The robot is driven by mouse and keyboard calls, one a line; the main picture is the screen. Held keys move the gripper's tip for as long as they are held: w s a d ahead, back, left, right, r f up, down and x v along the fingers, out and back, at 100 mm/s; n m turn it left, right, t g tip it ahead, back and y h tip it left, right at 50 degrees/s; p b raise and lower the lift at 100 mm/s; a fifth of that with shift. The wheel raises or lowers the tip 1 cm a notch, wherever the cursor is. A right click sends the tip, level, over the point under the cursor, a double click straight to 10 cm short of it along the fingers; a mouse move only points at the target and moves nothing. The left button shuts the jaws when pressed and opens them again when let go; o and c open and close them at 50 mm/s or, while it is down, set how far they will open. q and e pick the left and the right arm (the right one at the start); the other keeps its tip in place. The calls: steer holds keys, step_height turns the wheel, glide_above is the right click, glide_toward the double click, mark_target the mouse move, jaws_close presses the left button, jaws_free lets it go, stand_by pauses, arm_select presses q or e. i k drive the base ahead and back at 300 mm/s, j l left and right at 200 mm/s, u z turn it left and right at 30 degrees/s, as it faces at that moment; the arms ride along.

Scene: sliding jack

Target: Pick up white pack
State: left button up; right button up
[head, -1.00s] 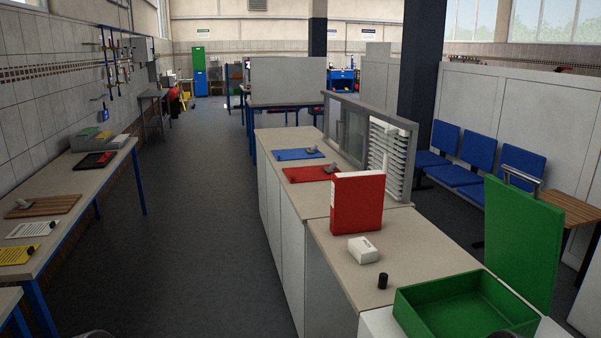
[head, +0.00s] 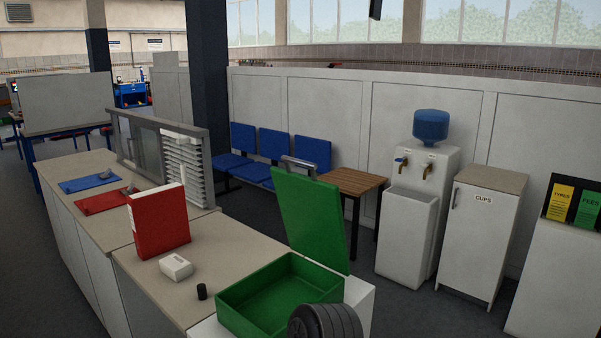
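The white pack (head: 176,267) is a small white box lying on the beige counter, in front of a red binder (head: 160,220) that stands upright. A small black cylinder (head: 202,291) stands on the counter to its right and nearer to me. A dark, ribbed rounded part at the bottom edge looks like part of my own arm. It overlaps the front right of the green box. Neither gripper's fingers show in the head view, and nothing is seen touching the white pack.
An open green box (head: 236,312) with its lid raised stands right of the pack. Blue and red mats (head: 88,184) lie farther back on the counter (head: 225,245). A water cooler (head: 418,200) and a cups cabinet (head: 478,235) stand at the right. Dark floor is free between them and the counter.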

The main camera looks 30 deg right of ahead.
mark_target(178, 269)
steer(key=i+z, duration=0.1)
steer(key=z, duration=0.35)
steer(key=j+z, duration=0.15)
steer(key=z, duration=0.25)
steer(key=i+j+z, duration=0.1)
steer(key=z, duration=0.35)
steer(key=j+z, duration=0.15)
steer(key=z, duration=0.3)
steer(key=j+z, duration=0.15)
steer(key=z, duration=0.3)
steer(key=j+z, duration=0.2)
steer(key=z, duration=0.2)
steer(key=k+j+z, duration=0.25)
steer(key=j, duration=0.3)
steer(key=k+j+z, duration=0.2)
steer(key=j, duration=0.4)
steer(key=k+j+z, duration=0.1)
steer(key=j+z, duration=0.15)
steer(key=j, duration=0.25)
steer(key=k+j+z, duration=0.25)
steer(key=j, duration=0.25)
steer(key=k+j+z, duration=0.2)
steer(key=k+j, duration=0.6)
steer(key=j, duration=0.25)
